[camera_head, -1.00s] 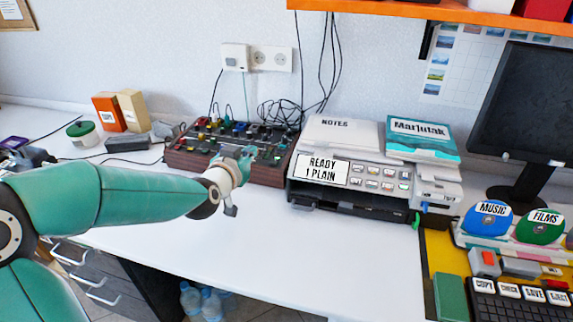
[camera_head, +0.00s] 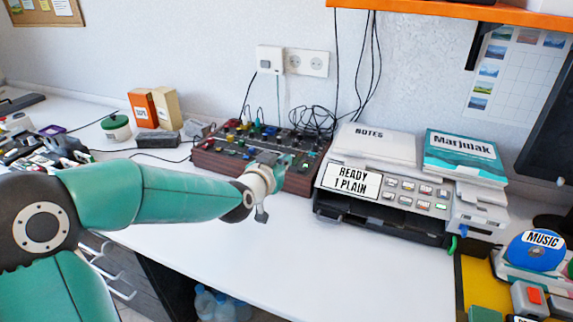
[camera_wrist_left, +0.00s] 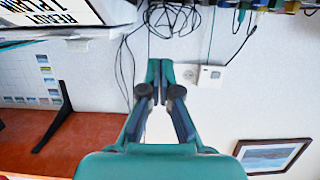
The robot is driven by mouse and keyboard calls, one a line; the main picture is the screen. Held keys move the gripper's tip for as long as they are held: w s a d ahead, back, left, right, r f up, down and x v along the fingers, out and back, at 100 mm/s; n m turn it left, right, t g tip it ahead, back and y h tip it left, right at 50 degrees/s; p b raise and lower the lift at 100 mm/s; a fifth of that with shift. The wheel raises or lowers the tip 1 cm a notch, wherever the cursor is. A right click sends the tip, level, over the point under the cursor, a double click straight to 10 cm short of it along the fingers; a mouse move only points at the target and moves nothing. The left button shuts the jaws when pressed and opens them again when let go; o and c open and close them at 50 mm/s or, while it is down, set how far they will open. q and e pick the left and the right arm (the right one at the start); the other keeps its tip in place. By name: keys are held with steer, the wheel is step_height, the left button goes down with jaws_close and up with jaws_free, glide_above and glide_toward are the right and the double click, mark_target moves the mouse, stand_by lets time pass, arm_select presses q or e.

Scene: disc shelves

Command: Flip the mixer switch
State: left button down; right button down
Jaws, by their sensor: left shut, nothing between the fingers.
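The mixer (camera_head: 213,163), a dark red-brown box with rows of coloured knobs, lies on the white desk against the wall. Its edge with coloured knobs (camera_wrist_left: 275,5) also shows at the top right of the left wrist view, which is upside down. My left gripper (camera_head: 287,162) is in front of the mixer's right part and hides some of it. In the left wrist view the fingertips of my left gripper (camera_wrist_left: 160,68) are together with nothing between them. I cannot single out the switch or tell whether the gripper touches the mixer. My right gripper is not in view.
A printer (camera_head: 345,210) stands close to the right of the mixer. A tangle of black cables (camera_head: 313,120) hangs behind it, below a white wall box (camera_head: 269,59). Small boxes (camera_head: 143,108) stand to the left. The desk front (camera_head: 230,245) is clear.

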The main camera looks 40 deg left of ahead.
arm_select(q)
steer(key=s+d+r+p, duration=0.2)
steer(key=s+r, duration=0.4)
steer(key=s, duration=0.3)
stand_by(0.3)
